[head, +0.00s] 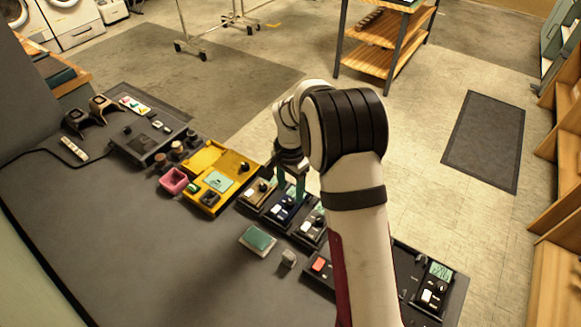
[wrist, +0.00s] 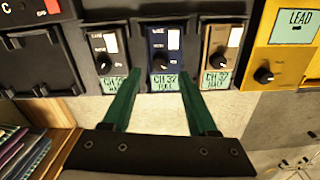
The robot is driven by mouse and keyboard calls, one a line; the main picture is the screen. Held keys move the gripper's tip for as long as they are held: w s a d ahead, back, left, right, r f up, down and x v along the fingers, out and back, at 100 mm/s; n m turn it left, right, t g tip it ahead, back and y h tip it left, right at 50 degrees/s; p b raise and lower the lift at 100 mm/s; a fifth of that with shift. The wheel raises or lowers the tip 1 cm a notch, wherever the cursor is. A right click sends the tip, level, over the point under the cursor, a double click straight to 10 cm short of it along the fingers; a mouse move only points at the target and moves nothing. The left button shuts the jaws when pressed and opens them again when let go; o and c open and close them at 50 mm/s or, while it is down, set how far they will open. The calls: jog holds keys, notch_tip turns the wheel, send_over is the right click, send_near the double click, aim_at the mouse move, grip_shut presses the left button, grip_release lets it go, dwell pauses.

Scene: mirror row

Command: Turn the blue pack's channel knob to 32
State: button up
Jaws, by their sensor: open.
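The blue pack (wrist: 165,45) sits in the middle of a row of three packs in the wrist view. It also shows beside my gripper in the head view (head: 284,209). Its dark channel knob (wrist: 160,65) is near the lower left of its face, above a teal display (wrist: 164,80) that seems to read CH:32, though the small text is blurred. My gripper (wrist: 159,75) is open. Its two green fingers straddle the blue pack's lower part, one on each side, with a gap around the knob. I cannot tell how far the fingertips are from the panel.
A black pack (wrist: 107,45) and a tan pack (wrist: 218,45) flank the blue one closely, each with a knob and teal display. A yellow case (wrist: 285,55) with a LEAD label lies beyond the tan pack. In the head view, a green-topped block (head: 258,239) sits on the grey counter.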

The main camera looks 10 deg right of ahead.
aim_at(291, 201)
notch_tip(291, 201, up, 12)
dwell(0.4)
jog(key=s+r+n, duration=0.2)
jog(key=s+r, duration=0.3)
jog(key=s, duration=0.7)
jog(key=s+a+f+n+y, duration=0.1)
jog(key=s, duration=0.9)
jog(key=s+a+f+n, duration=0.1)
jog(key=s+f+n, duration=0.1)
jog(key=s, duration=0.8)
jog(key=shift+a+y, duration=0.4)
